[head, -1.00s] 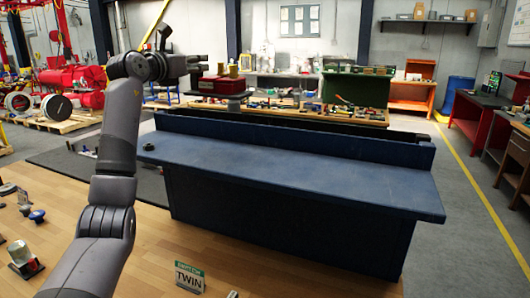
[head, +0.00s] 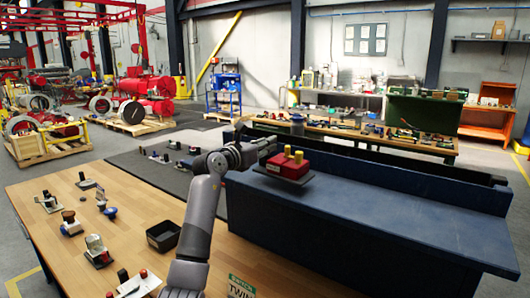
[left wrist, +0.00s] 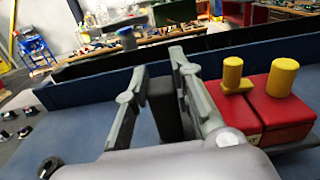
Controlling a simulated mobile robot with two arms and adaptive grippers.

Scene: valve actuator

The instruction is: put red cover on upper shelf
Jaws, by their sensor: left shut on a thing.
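The red cover (head: 285,168), a red block with two yellow knobs on top, is at my left gripper (head: 268,147), over the left part of the blue bench (head: 370,210). In the left wrist view the cover (left wrist: 275,115) is at the right, beside the right finger. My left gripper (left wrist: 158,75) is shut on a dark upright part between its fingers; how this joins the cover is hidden. The cover looks raised above the blue top, but the gap is hard to judge. My right gripper is not in view.
The blue bench top is clear to the right, with a raised back ledge (head: 450,190). A wooden table (head: 60,240) at the left holds several small parts and a black bin (head: 163,236). A cluttered workbench (head: 400,138) stands behind.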

